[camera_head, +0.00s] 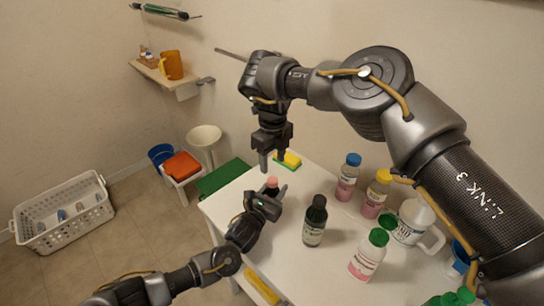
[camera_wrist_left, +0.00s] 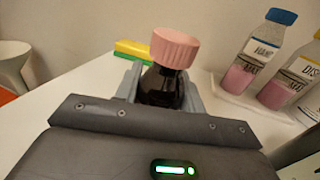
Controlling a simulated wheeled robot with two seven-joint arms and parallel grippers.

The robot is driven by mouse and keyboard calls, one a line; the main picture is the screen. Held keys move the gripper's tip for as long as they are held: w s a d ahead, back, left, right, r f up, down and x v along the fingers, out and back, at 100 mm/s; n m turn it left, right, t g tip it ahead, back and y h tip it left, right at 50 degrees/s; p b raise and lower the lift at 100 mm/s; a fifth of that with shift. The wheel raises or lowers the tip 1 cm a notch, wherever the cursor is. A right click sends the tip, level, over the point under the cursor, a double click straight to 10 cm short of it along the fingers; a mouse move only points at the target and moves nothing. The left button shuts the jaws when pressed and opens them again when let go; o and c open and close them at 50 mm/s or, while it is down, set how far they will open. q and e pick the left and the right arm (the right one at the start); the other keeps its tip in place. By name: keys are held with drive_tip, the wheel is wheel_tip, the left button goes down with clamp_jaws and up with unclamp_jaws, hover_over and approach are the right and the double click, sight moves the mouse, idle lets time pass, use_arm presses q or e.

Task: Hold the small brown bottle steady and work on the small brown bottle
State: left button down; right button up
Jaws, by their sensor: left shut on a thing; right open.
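The small brown bottle (camera_wrist_left: 160,85) has a pink ribbed cap (camera_wrist_left: 175,47), and the cap is on the bottle. In the left wrist view it stands between the fingers of my left gripper, which is shut on it. In the head view the bottle (camera_head: 270,187) is near the table's left side, partly hidden by my left gripper (camera_head: 272,196). My right gripper (camera_head: 271,160) is open and empty, pointing down above the bottle and apart from it.
The white table (camera_head: 335,255) also bears a larger dark bottle (camera_head: 314,222), a yellow-green sponge (camera_head: 287,160) and several labelled bottles with pink liquid, one with a blue cap (camera_head: 348,178). A white jug (camera_head: 412,222) stands at the right. A white basket (camera_head: 63,212) is on the floor.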

sight(273, 180)
use_arm(q)
drive_tip(key=shift+f, duration=0.1)
use_arm(e)
drive_tip(key=shift+f, duration=3.6)
